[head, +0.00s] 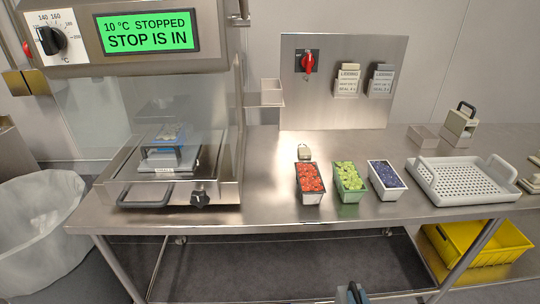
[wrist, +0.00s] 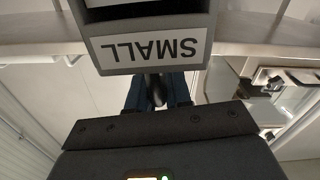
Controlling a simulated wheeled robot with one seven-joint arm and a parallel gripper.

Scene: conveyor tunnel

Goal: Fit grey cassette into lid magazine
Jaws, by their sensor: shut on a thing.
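My gripper (wrist: 157,92) is shut on the dark handle of a grey cassette (wrist: 150,25), seen upside down in the wrist view with a white label reading SMALL. An open-topped metal holder (head: 272,94) sits on the right side of the sealing machine. It may be the lid magazine, but I cannot tell for sure. It looks empty.
The machine's display (head: 147,31) reads 10 °C STOPPED, STOP IS IN. Punnets of red (head: 309,182), green (head: 349,182) and blue (head: 387,180) fruit stand mid-table. A white perforated tray (head: 462,181) and beige cassette (head: 459,126) are right. The table's front strip is clear.

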